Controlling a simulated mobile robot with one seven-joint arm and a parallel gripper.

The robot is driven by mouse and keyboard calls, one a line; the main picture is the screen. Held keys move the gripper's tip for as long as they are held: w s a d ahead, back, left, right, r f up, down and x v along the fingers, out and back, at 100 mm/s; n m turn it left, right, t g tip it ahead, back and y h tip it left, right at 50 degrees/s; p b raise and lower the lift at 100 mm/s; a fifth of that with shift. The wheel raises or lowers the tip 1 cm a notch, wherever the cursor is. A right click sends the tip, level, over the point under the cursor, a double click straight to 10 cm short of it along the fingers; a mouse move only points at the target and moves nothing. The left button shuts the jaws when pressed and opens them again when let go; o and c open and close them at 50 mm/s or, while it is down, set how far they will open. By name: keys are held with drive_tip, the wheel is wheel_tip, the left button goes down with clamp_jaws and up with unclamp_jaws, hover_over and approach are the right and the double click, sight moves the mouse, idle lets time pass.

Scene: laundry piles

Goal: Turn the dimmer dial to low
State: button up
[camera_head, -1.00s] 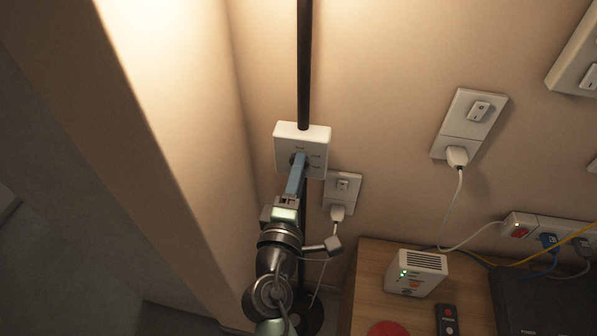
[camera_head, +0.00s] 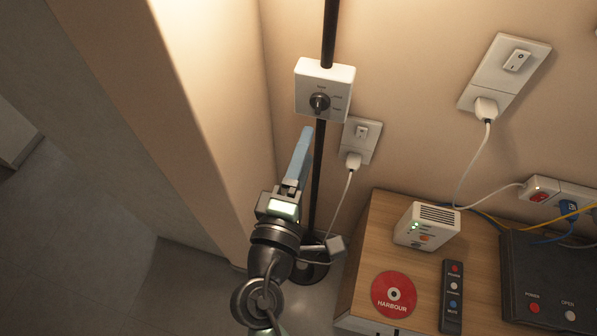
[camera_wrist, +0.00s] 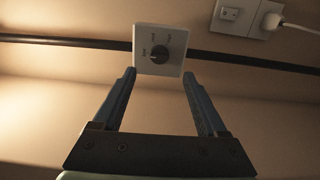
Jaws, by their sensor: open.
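The dimmer box (camera_head: 308,90) is a white square unit on a black lamp pole. Its round dark dial (camera_head: 319,102) sits in the middle of its face, with small labels beside it that are too small to read surely. In the wrist view the dial (camera_wrist: 159,53) faces me, its pointer turned toward the left-hand label. My gripper (camera_head: 305,133) has blue-grey fingers and stands just below the box, apart from it. In the wrist view my gripper (camera_wrist: 159,76) is open and empty, its fingertips spread short of the box.
A switch with a plug (camera_head: 359,143) is on the wall right of the pole. A wooden cabinet (camera_head: 366,243) holds a white router (camera_head: 427,228), a red disc (camera_head: 394,294), a remote (camera_head: 452,296) and a black box (camera_head: 550,275). A wall corner stands close on the left.

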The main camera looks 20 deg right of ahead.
drive_tip(key=v, duration=0.3)
drive_tip(key=shift+s+a, duration=0.25)
drive_tip(key=shift+s, duration=0.05)
drive_tip(key=w+a+r+m+t+y+p, duration=0.1)
drive_tip(key=w+a+r+m+t+p, duration=0.2)
drive_tip(key=r, duration=1.2)
drive_tip(key=w+r+m+t+y+p, duration=0.15)
drive_tip(key=w+r+m+p, duration=0.35)
drive_tip(key=r, duration=1)
drive_tip(key=s+a+r+m+t+y+p, duration=0.1)
drive_tip(key=s+a+r+t+y, duration=0.1)
drive_tip(key=r, duration=0.7)
drive_tip(key=s+a+r+m+t+y+p, duration=0.1)
drive_tip(key=s+a+r+t+y, duration=0.1)
drive_tip(key=r, duration=0.7)
drive_tip(key=s+a+r+m+t+y+p, duration=0.1)
drive_tip(key=s+a+r+t+y, duration=0.1)
drive_tip(key=r, duration=0.8)
drive_tip(key=s+t+y, duration=0.1)
drive_tip(key=s+t, duration=0.1)
drive_tip(key=s, duration=0.1)
drive_tip(key=shift+s, duration=0.15)
